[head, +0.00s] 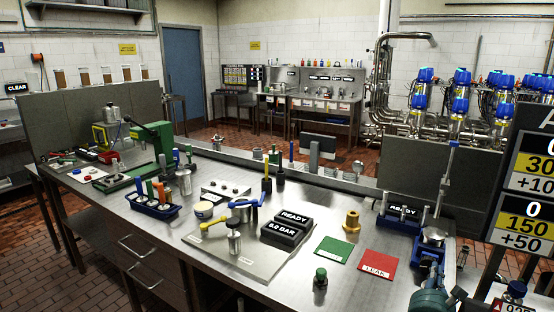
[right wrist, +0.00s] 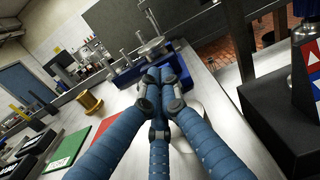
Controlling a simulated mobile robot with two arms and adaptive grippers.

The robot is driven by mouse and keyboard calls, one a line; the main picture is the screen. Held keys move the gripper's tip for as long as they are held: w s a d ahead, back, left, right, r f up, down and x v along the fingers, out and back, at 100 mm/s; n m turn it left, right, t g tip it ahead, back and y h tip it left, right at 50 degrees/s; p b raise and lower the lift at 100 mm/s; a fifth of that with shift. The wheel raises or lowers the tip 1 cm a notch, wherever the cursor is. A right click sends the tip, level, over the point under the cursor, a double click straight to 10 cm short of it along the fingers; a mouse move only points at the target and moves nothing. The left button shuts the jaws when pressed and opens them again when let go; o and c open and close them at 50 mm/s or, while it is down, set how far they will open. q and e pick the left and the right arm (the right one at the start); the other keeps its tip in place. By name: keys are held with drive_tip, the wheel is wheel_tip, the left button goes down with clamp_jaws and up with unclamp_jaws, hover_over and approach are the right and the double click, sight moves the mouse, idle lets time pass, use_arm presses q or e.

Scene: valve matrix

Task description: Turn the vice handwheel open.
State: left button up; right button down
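A metal fixture with a round silver top (head: 433,236) stands at the bench's right end, in front of a blue tray (head: 400,222). In the right wrist view a silver disc with an upright stem (right wrist: 152,46) shows beyond my fingertips. I cannot tell for sure which part is the vice handwheel. My right gripper (head: 430,272) is just in front of this fixture. In the right wrist view its blue fingers (right wrist: 162,76) converge with tips together and nothing visible between them. Whether the tips touch the fixture is unclear. My left gripper is not in view.
A brass fitting (head: 351,222), a green mat (head: 334,252) and a red mat (head: 377,264) lie left of the gripper. A plate (head: 275,257) bears a yellow-handled valve and displays. A dark sign stand (head: 520,185) rises at right. A green machine (head: 152,140) stands far left.

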sight(429, 263)
drive_tip(key=x, duration=0.3)
drive_tip(key=shift+w+d+b, duration=0.2)
drive_tip(key=shift+d+b, duration=0.05)
drive_tip(key=shift+b, duration=0.05)
drive_tip(key=shift+r, duration=0.35)
drive_tip(key=shift+d+r, duration=0.1)
idle(0.4)
